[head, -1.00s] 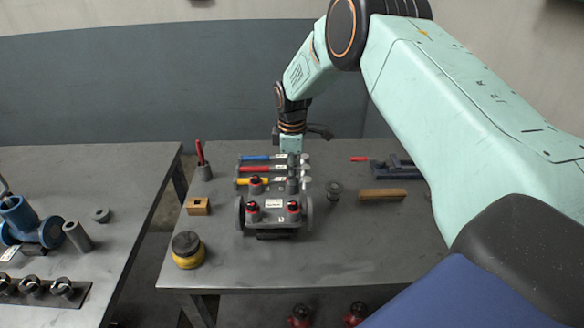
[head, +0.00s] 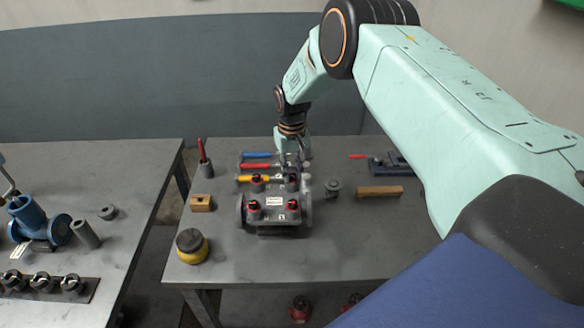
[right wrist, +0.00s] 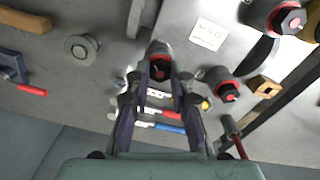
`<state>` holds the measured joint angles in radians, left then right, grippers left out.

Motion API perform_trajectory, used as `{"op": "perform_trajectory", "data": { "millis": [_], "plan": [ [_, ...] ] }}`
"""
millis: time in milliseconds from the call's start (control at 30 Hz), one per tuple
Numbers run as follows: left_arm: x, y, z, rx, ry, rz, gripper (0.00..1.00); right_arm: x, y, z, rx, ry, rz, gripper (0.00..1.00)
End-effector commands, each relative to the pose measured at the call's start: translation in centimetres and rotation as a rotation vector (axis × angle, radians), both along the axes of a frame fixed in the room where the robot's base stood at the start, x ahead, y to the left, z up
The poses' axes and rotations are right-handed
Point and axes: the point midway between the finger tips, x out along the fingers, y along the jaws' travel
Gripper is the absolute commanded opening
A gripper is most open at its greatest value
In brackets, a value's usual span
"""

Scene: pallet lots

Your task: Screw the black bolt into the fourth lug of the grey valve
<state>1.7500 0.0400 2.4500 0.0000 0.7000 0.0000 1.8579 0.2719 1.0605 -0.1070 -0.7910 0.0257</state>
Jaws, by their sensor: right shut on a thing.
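The grey valve (head: 276,215) lies on the bench in the head view, with a white label on top. Black bolts with red collars stand at its near left (head: 253,206), near right (head: 292,206) and far left (head: 257,182) lugs. My right gripper (head: 291,172) reaches down from behind to the far right lug. In the right wrist view its fingers (right wrist: 159,78) are shut around a black bolt (right wrist: 160,58) with a red collar, at that lug. How deep this bolt sits cannot be told. My left gripper is not in view.
A grey flanged part (head: 332,188), a wooden bar (head: 379,192) and a dark blue vise (head: 392,164) are right. A yellow-black round item (head: 191,246) and wooden block (head: 201,203) are left. The front bench is clear.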

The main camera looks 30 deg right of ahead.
Motion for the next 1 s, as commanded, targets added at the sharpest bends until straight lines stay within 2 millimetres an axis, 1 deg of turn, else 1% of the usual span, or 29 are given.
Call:
{"op": "perform_trajectory", "data": {
  "millis": [200,333,467,667,700,867,1000],
  "plan": [
    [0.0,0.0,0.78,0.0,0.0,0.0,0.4,0.12,-0.01,0.17,-0.001,-0.004,-0.25,0.0],
    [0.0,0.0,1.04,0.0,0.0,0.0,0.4,0.16,-0.01,0.17,0.0,-0.005,-0.382,0.0],
    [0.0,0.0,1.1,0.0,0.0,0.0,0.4,0.18,-0.02,0.14,0.0,-0.006,-0.444,0.0],
    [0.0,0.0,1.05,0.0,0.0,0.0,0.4,0.2,-0.02,0.1,0.0,-0.006,-0.449,0.0],
    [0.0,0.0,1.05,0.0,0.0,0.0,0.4,0.2,-0.03,0.1,0.001,-0.006,-0.448,0.23],
    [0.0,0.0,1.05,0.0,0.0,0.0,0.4,0.14,-0.02,0.06,0.0,-0.004,-0.447,0.37],
    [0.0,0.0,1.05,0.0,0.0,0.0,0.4,0.09,-0.02,0.03,0.0,-0.003,-0.446,0.38]
  ]
}}
